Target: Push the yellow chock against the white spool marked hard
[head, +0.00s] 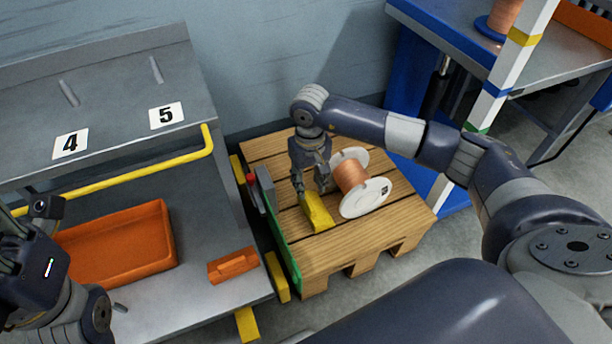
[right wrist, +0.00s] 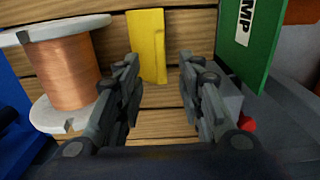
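The yellow chock (head: 318,212) lies on the wooden pallet, just left of the white spool (head: 366,198) wound with copper wire. A gap shows between them in the right wrist view, with the spool (right wrist: 65,75) at left and the chock (right wrist: 147,45) at top centre. My right gripper (head: 311,188) is open above the pallet beside the chock. In the right wrist view its spread fingers (right wrist: 159,62) have nothing between them.
The pallet (head: 350,245) has a green board (head: 283,235) along its left side, with a grey block and red knob (head: 252,180) near it. A grey bench with an orange tray (head: 120,290) stands left. A striped post (head: 510,75) and blue-edged table are at right.

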